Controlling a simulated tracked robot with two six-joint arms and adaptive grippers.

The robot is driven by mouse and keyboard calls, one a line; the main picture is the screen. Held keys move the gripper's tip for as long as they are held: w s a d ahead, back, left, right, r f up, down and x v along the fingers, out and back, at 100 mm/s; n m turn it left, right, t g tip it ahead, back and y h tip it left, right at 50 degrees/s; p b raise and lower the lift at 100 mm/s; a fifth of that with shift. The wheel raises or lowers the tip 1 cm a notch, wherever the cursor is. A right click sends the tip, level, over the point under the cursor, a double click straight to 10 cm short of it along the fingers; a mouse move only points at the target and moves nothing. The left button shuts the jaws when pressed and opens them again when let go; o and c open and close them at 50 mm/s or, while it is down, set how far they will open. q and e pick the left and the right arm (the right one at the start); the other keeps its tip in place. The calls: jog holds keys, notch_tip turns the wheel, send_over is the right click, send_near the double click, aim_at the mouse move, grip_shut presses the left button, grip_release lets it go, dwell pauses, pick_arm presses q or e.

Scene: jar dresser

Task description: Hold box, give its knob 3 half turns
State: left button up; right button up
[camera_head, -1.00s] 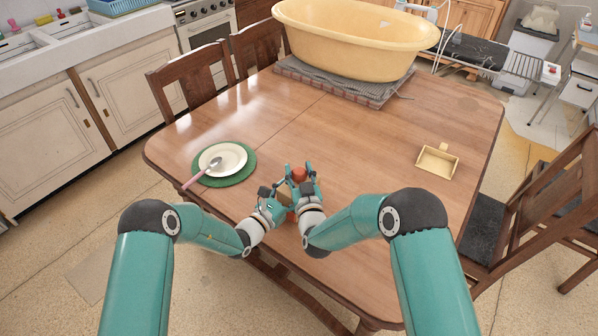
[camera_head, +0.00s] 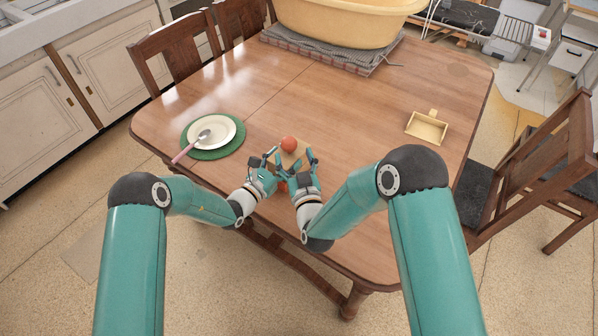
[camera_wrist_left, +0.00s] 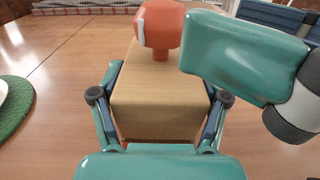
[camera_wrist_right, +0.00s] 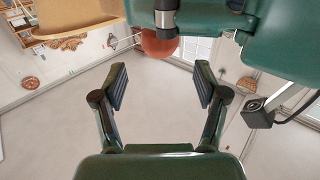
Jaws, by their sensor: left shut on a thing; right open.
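The light wooden box (camera_wrist_left: 160,95) stands upright in the left wrist view, with a round red-orange knob (camera_wrist_left: 160,25) on a short stem on top. The knob (camera_head: 288,144) also shows in the head view, with the box (camera_head: 291,159) partly hidden below it. My left gripper (camera_head: 268,157) is shut on the box, one finger on each side. My right gripper (camera_head: 307,157) is open and empty, close by on the right. In the right wrist view the knob (camera_wrist_right: 158,46) lies beyond the open fingers, not between them. A red strip shows under the box.
A plate (camera_head: 211,131) with a spoon lies on a green mat (camera_head: 213,153) to the left. A small tan tray (camera_head: 427,127) is at the right. A large yellow tub (camera_head: 345,22) stands at the back. The middle of the wooden table (camera_head: 350,110) is clear.

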jog(key=s, duration=0.2)
jog(key=s+d, duration=0.1)
jog(key=s, duration=0.2)
dwell(0.3)
jog(key=w+a+r+n+g+y, duration=0.4)
jog(key=w+a+g, duration=0.3)
jog(key=w+a, duration=0.35)
jog(key=m+g+h, duration=0.4)
jog(key=g+h, duration=0.2)
jog(key=h, duration=0.1)
send_near(289, 140)
jog(key=shift+y, duration=0.3)
jog(key=x, duration=1)
jog(key=shift+w+d+f, duration=0.15)
jog(key=shift+d+f, duration=0.1)
jog(key=shift+f, duration=0.05)
jog(key=c, duration=1.1)
